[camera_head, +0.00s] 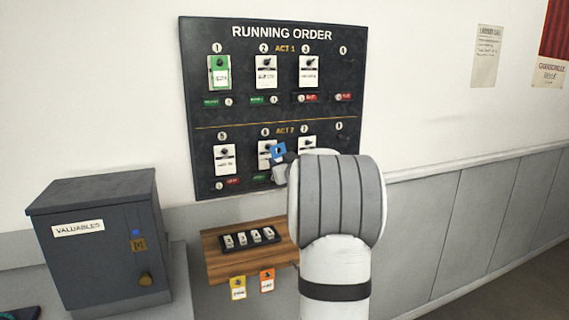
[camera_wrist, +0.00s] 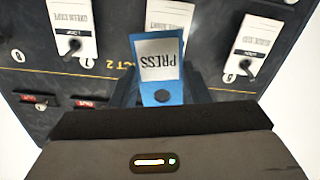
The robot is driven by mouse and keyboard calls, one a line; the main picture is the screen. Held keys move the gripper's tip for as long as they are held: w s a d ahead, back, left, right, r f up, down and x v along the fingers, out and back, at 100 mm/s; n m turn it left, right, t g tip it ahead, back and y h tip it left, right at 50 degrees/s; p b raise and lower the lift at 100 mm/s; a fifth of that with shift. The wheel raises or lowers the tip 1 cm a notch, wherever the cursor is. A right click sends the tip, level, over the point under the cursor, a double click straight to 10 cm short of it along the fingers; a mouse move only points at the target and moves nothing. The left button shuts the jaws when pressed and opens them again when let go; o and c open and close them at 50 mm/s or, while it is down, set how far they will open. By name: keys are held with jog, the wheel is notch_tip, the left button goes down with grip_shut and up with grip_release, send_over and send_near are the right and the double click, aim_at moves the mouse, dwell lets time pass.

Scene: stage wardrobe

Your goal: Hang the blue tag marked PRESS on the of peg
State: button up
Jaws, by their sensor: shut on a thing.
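The blue tag (camera_wrist: 159,48) reads PRESS, upside down in the wrist view, with a dark hole near my gripper. My gripper (camera_wrist: 160,93) is shut on it. In the head view the blue tag (camera_head: 278,152) is in front of the board's lower row, beside the number 6 tag; I cannot tell its gap to the board. The dark RUNNING ORDER board (camera_head: 262,118) has numbered pegs in two rows, ACT 1 and ACT 2. White tags hang at several pegs, and a green-topped tag (camera_head: 219,72) hangs at 1. Pegs 4 (camera_head: 343,53) and 8 (camera_head: 340,128) look bare.
Below the board is a wooden shelf (camera_head: 222,268) with a dark block of several white pieces (camera_head: 249,239). A yellow tag (camera_head: 238,288) and an orange tag (camera_head: 267,280) hang from its front. A grey VALUABLES box (camera_head: 100,262) stands left. Small red and green plates line the board.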

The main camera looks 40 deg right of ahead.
jog(key=shift+f+p+x, duration=0.1)
jog(key=shift+p+x, duration=0.2)
jog(key=shift+x, duration=1.35)
jog(key=shift+f+p+x, duration=0.15)
jog(key=shift+p+x, duration=0.15)
jog(key=shift+x, duration=1.35)
jog(key=shift+w+d+f, duration=0.1)
jog(key=shift+w+f, duration=0.15)
jog(key=shift+w, duration=0.3)
jog(key=o, duration=1.1)
jog(key=shift+s, duration=0.1)
